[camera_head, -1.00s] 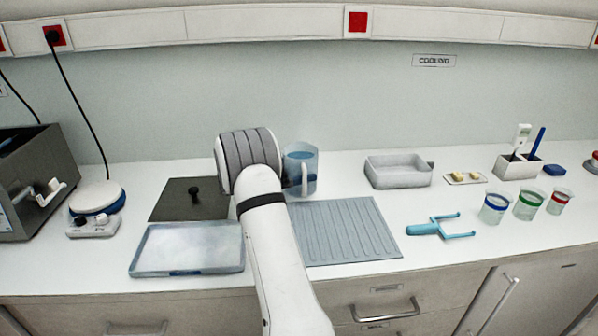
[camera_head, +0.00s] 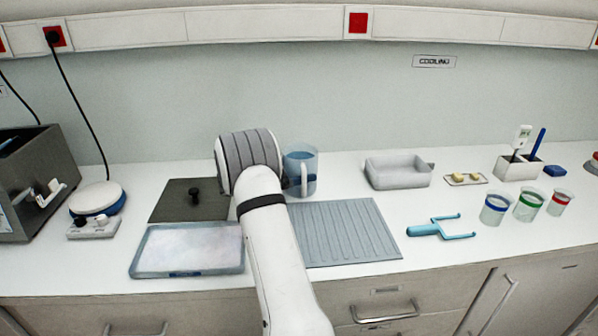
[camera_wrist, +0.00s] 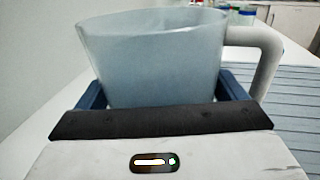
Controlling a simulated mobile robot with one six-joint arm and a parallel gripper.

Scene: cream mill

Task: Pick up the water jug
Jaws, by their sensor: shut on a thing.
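The water jug (camera_head: 303,163) is a translucent blue-grey pitcher with a pale handle on its right side. It stands upright on the white counter near the back wall, behind the ridged mat. In the wrist view the jug (camera_wrist: 155,55) fills the middle, with its handle at the right. My gripper (camera_wrist: 158,92) is shut on the jug, with a blue finger on each side of its body. In the head view my arm hides the jug's left side and most of my gripper. I cannot tell whether the jug's base touches the counter.
A ridged grey-blue mat (camera_head: 345,232) lies in front of the jug. A dark plate with a black knob (camera_head: 165,207) and a shallow tray (camera_head: 190,268) lie left. A grey bin (camera_head: 398,180), a blue fork-like tool (camera_head: 424,230) and several beakers stand right.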

